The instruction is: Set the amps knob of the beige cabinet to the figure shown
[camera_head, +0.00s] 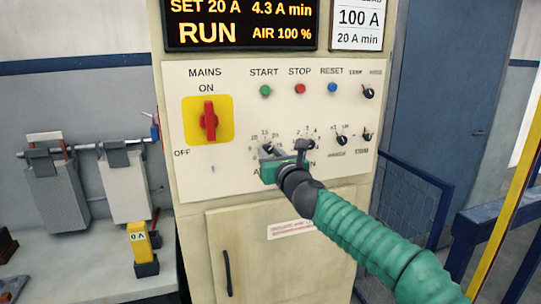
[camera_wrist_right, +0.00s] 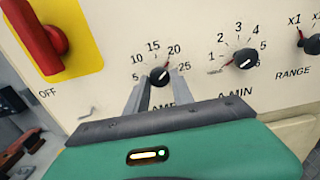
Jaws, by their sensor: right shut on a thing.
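My right gripper (camera_wrist_right: 156,88) is shut on the amps knob, one finger on each side. In the head view this gripper (camera_head: 282,158) partly hides the knob and its label. The display (camera_head: 240,24) reads SET 20 A, 4.3 A min, RUN, AIR 100 %. My left gripper is not in view.
The A-min knob (camera_wrist_right: 243,57) is close to the right of the amps knob. The red mains switch (camera_head: 208,121) is to the left. START, STOP and RESET buttons (camera_head: 300,89) are above. A card (camera_head: 357,24) reads 100 A, 20 A min. A bench (camera_head: 95,270) stands left.

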